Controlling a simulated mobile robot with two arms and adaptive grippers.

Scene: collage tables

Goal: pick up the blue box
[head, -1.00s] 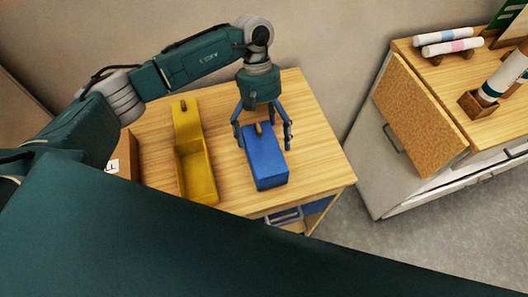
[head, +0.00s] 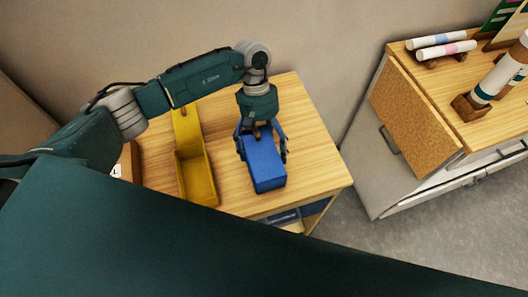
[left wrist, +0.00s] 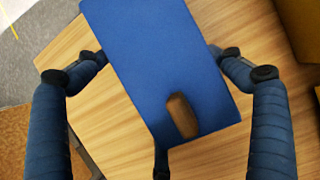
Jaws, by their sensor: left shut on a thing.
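The blue box (head: 264,165) is on the wooden table (head: 318,150), with a brown knob at its far end. It also fills the upper middle of the left wrist view (left wrist: 165,55), with the brown knob low on its face. My left gripper (head: 263,150) reaches down from above and is shut on the blue box, its fingers on either side. In the left wrist view my fingers (left wrist: 160,50) come in at both sides of it. I cannot tell whether the box touches the table. My right gripper is not in view.
An open yellow box (head: 197,178) stands to the left of the blue box. At right is a cabinet with a wooden top (head: 432,95), holding rolled papers (head: 445,48). The table is clear to the right of the blue box.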

